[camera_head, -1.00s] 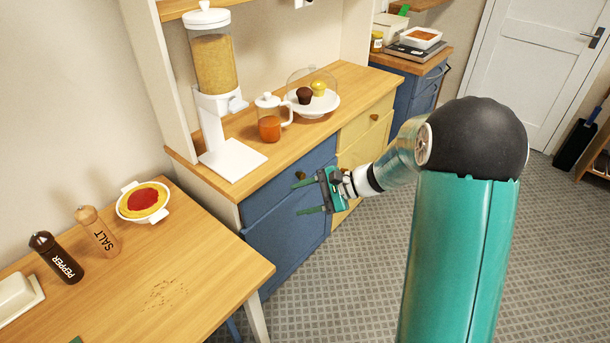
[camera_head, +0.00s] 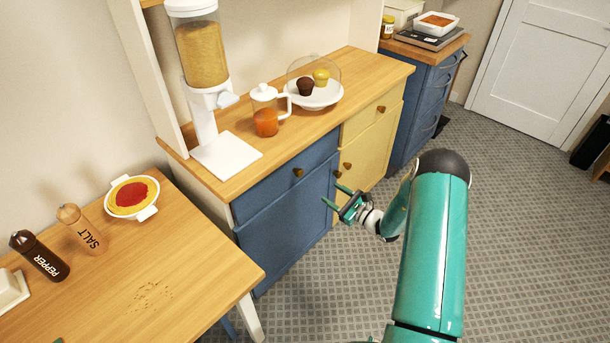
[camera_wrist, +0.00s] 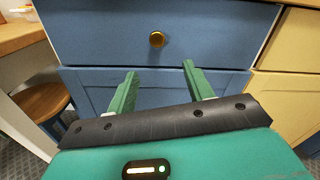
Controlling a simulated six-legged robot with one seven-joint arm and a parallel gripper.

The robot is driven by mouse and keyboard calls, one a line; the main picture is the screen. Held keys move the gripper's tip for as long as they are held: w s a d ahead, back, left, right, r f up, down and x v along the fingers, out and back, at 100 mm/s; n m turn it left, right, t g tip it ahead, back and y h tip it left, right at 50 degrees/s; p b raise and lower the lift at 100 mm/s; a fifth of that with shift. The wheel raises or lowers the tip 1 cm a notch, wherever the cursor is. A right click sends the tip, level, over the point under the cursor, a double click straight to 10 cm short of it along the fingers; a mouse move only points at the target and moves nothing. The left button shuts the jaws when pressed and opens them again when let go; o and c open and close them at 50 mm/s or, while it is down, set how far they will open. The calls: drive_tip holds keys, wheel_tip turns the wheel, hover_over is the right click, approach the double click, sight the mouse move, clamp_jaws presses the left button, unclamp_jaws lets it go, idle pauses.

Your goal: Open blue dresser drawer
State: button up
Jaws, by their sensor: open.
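The blue dresser drawer (camera_head: 276,188) is shut, at the top of the blue half of the dresser. In the wrist view the drawer front (camera_wrist: 210,35) fills the top, and the knob (camera_wrist: 156,39) sits near the middle, beyond the fingertips. My gripper (camera_head: 335,195) is open and empty, in front of the dresser, lower than the knob and to its right in the head view. In the wrist view its two green fingers (camera_wrist: 162,82) point at the dresser, below the knob and apart from it.
A blue door (camera_head: 290,222) lies below the drawer, and a yellow drawer (camera_head: 372,113) and door (camera_head: 365,160) are to the right. A jug (camera_head: 266,118), a dispenser (camera_head: 205,90) and a cake stand (camera_head: 318,97) stand on top. A table (camera_head: 190,255) is at left.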

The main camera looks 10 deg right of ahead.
sight(301, 174)
drive_tip(key=x, duration=1.3)
drive_tip(key=shift+s+a+r, duration=0.1)
drive_tip(key=shift+a+r, duration=0.05)
drive_tip(key=shift+a, duration=0.1)
clamp_jaws()
